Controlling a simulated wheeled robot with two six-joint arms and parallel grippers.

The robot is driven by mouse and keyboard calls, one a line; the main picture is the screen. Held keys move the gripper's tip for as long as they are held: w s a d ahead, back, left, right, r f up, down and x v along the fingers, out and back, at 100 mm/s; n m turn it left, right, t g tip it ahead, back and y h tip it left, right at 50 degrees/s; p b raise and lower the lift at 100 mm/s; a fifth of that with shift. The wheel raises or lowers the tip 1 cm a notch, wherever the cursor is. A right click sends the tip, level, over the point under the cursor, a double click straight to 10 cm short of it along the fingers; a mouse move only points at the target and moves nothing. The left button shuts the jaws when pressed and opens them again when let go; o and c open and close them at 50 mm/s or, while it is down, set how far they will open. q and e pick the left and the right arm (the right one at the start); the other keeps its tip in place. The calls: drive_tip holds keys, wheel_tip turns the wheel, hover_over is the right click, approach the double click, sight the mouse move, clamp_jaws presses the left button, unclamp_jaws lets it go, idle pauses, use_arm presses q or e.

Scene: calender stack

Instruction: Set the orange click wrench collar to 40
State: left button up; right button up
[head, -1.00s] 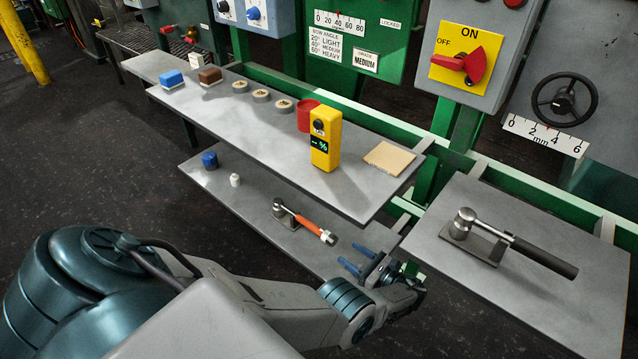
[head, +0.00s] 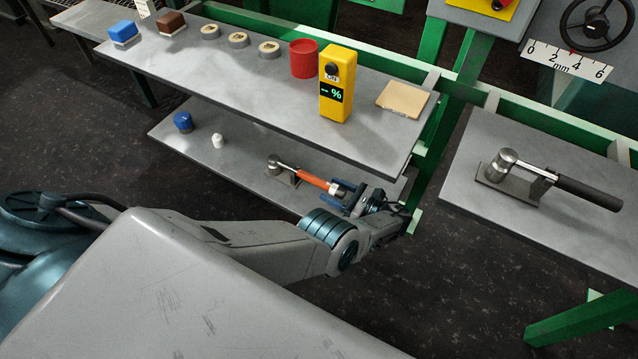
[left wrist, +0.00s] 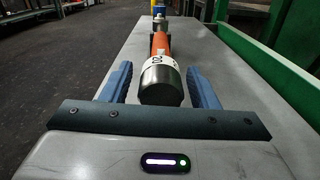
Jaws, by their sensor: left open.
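The orange click wrench (head: 313,180) lies on the lower grey shelf, its metal head in a dark stand and its handle end toward my left gripper (head: 347,197). In the left wrist view, the wrench's silver end collar (left wrist: 162,82) lies between the two blue fingers of my left gripper (left wrist: 161,88). The fingers are open, with a visible gap on each side of the collar. Beside the collar is a white band (left wrist: 156,58) with dark digits, perhaps 20, too small to be sure. The orange handle (left wrist: 160,43) runs away behind it. My right gripper is out of view.
The upper shelf (head: 240,85) overhangs behind, with a yellow meter (head: 337,84) and a red cup (head: 303,58). A blue knob (head: 182,122) and white piece (head: 217,140) stand left on the lower shelf. A black-handled wrench (head: 560,182) lies on the right table.

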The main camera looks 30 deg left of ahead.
use_arm(q)
drive_tip(key=shift+a, duration=0.2)
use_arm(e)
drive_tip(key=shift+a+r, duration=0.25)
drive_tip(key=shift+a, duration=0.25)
use_arm(q)
drive_tip(key=c, duration=1)
drive_tip(key=shift+n, duration=0.7)
drive_tip(key=shift+f+n+b, duration=0.1)
drive_tip(key=shift+n+b, duration=0.3)
drive_tip(key=shift+n, duration=0.3)
drive_tip(key=shift+w+n+b, duration=0.1)
drive_tip(key=shift+n+b, duration=0.25)
drive_tip(key=shift+n, duration=0.75)
drive_tip(key=shift+r+n, duration=0.2)
drive_tip(key=shift+n, duration=0.2)
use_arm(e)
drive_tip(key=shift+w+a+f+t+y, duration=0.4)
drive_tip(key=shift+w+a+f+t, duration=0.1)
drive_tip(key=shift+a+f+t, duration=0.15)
